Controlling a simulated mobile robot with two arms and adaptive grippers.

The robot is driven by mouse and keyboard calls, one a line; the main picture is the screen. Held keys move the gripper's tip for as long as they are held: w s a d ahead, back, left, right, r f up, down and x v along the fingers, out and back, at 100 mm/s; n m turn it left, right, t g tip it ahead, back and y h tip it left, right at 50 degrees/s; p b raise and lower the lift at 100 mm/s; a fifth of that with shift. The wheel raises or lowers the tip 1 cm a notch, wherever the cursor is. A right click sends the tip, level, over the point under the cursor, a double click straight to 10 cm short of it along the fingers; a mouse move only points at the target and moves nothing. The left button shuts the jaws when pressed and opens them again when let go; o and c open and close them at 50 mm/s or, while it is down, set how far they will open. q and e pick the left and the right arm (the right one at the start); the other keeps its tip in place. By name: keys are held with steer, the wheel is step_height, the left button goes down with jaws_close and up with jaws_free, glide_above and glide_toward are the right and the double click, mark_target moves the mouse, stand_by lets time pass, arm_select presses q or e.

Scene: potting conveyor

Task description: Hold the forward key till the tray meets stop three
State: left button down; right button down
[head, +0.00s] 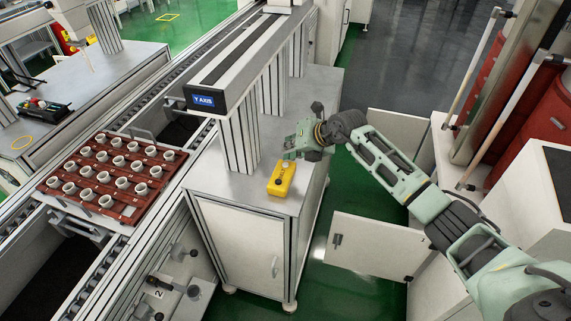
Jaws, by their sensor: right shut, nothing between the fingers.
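A red-brown tray (124,209) with several rows of small white pots sits on the conveyor (146,232) at the left. A yellow control box (281,182) with dark keys on top stands on the grey cabinet top (240,192) in the middle. My right gripper (290,154) is shut and empty, just above and behind the yellow box. I cannot tell whether it touches a key. The number 2 shows on a fitting (160,293) beside the conveyor at the bottom; I see no legible number three. My left gripper is not in view.
A gantry beam marked Y AXIS (205,98) stands over the cabinet to the left of my right gripper. An open white cabinet door (370,245) hangs below my right arm. A black box (40,113) with buttons lies on the far-left bench.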

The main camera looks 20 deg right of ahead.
steer(key=shift+f, duration=0.4)
steer(key=shift+f+b, duration=0.45)
steer(key=shift+f, duration=0.05)
stand_by(1.1)
steer(key=shift+r, duration=0.1)
stand_by(4.0)
steer(key=shift+r+p, duration=0.7)
steer(key=shift+r, duration=0.15)
step_height(320, 180, up, 5)
steer(key=p, duration=0.4)
stand_by(0.3)
